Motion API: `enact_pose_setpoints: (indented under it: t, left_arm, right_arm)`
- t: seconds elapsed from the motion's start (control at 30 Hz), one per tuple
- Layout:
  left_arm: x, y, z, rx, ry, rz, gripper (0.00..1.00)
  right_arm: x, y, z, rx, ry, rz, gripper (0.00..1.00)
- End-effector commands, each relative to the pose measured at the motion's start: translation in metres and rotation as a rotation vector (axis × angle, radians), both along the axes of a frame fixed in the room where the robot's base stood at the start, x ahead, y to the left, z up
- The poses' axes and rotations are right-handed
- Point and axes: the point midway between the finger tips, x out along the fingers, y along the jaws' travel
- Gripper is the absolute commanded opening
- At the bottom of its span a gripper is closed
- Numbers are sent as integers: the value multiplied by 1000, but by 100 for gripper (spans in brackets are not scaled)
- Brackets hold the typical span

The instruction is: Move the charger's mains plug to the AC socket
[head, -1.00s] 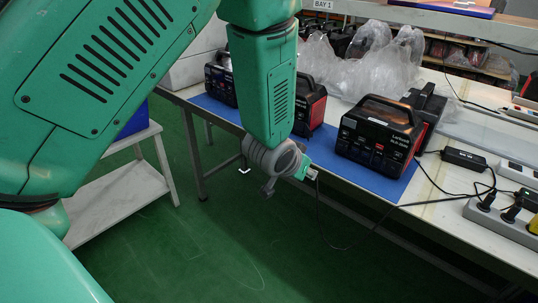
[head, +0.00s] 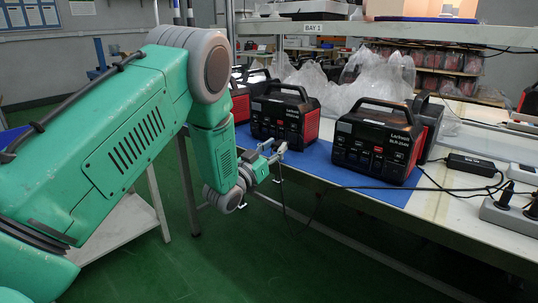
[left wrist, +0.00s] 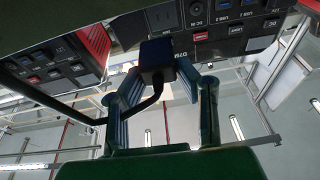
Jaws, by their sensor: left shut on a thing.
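My left gripper (head: 276,152) is shut at the blue mat's front edge, before the power stations. In the left wrist view my left gripper (left wrist: 160,88) has its fingers around the black mains plug (left wrist: 157,58), whose cable bends down and left. The plug is too small to make out in the head view. The nearest power station (head: 372,145) is black and red, its front panel facing me. In the left wrist view a panel with an AC socket (left wrist: 164,17) shows just beyond the plug; a gap cannot be judged. My right gripper is out of view.
Another power station (head: 284,117) stands further left on the blue mat (head: 312,172). The charger brick (head: 469,164) lies right of the mat, near a power strip (head: 513,216) with black plugs. Clear plastic bags (head: 365,75) lie behind. The cable hangs past the table edge.

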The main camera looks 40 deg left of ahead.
Motion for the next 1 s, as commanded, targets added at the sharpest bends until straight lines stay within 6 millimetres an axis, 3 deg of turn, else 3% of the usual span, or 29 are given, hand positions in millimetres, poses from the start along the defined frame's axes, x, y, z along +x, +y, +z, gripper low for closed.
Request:
enact_pose_setpoints:
  t: [0.27, 0.57, 1.0]
  left_arm:
    - [23, 8, -7, -10, 1, 2, 0]
    - [45, 1, -3, -3, 0, 0, 0]
    - [43, 7, -5, -10, 2, 4, 0]
  right_arm:
    - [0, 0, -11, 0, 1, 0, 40]
    - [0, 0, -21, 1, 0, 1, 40]
    - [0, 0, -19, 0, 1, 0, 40]
